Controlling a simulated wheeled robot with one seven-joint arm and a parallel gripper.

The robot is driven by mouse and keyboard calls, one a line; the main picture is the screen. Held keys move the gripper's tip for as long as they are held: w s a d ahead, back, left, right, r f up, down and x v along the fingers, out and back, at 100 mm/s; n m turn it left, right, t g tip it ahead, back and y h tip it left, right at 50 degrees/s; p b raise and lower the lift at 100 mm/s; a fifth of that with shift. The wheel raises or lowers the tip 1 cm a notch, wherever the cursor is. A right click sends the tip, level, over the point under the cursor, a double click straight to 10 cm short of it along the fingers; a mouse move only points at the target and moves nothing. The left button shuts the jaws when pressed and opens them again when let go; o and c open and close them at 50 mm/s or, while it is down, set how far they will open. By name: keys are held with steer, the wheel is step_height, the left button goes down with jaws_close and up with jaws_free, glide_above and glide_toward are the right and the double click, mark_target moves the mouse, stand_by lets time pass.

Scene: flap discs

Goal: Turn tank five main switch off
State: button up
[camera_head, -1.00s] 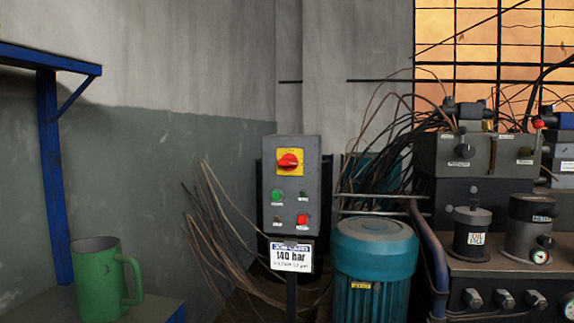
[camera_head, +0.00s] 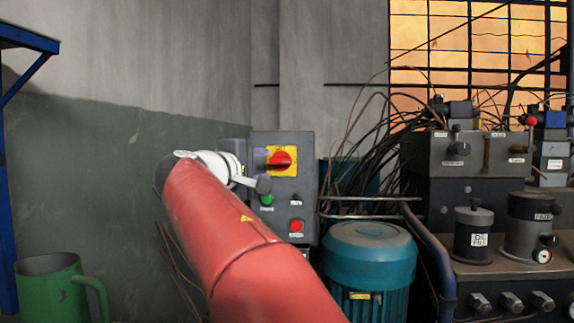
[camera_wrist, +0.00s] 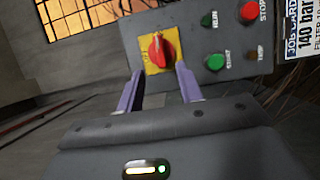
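The main switch is a red rotary knob (camera_head: 281,158) on a yellow plate, high on a grey control box (camera_head: 308,190). In the head view the knob's handle lies roughly sideways. In the wrist view the knob (camera_wrist: 161,49) is straight ahead, a little beyond the fingertips. My gripper (camera_wrist: 159,69) is open, with one purple finger on each side of the line to the knob; it does not appear to touch it. My gripper (camera_head: 259,170) partly covers the box's left side in the head view. I see no label reading tank five.
A green button (camera_wrist: 218,62) and a red stop button (camera_wrist: 249,11) sit close beside the switch on the box. A blue motor (camera_head: 368,255) stands to the right, loose cables behind. A green mug (camera_head: 48,290) is at lower left.

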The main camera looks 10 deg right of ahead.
mark_target(278, 162)
steer(key=p+x, duration=0.1)
steer(key=x, duration=0.6)
steer(key=shift+d+p, duration=0.15)
steer(key=shift+p, duration=0.25)
steer(key=shift+c, duration=0.2)
jaws_close()
